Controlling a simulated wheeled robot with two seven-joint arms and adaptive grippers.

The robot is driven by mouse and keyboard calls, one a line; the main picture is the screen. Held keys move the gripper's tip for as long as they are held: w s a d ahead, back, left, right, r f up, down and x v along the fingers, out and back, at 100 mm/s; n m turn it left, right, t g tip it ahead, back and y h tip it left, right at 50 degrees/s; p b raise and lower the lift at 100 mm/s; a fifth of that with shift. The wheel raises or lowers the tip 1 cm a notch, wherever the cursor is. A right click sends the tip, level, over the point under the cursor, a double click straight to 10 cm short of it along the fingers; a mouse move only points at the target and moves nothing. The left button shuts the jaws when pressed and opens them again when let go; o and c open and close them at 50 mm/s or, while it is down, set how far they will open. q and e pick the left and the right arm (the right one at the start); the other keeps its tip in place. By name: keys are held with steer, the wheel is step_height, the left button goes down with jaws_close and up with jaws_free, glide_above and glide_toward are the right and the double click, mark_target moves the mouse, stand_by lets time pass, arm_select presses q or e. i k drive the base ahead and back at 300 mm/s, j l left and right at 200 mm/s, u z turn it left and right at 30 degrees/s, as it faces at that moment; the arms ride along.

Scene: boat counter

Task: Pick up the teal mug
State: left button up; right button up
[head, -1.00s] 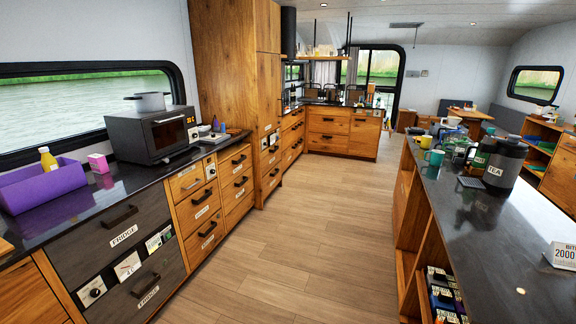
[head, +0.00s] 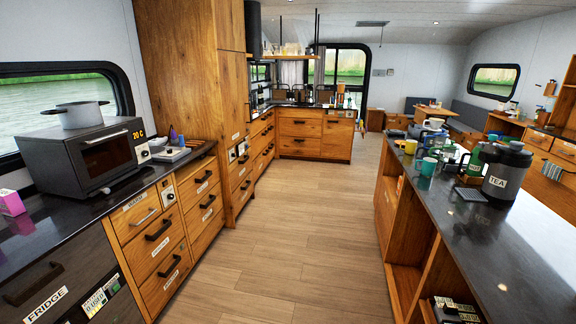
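A teal mug (head: 428,166) stands upright on the dark counter (head: 478,240) at the right, near the counter's left edge. A yellow mug (head: 410,147) stands just behind it and to its left. Other mugs and dishes crowd close behind and to the right of the teal mug. Neither of my grippers is in view.
The wooden floor (head: 270,240) is clear between the counters. An oven with a pot (head: 82,115) stands on the left counter.

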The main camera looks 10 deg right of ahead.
mark_target(428, 166)
steer(key=i+z, duration=0.25)
steer(key=i, duration=0.15)
steer(key=i+z, duration=0.25)
steer(key=i, duration=0.2)
steer(key=i+z, duration=0.3)
steer(key=i+j+z, duration=0.15)
steer(key=i+z, duration=0.15)
steer(key=i, duration=0.15)
steer(key=i+z, duration=0.4)
steer(key=i+j+z, duration=0.2)
steer(key=i+z, duration=0.2)
steer(key=i+j+z, duration=0.25)
steer(key=z, duration=0.15)
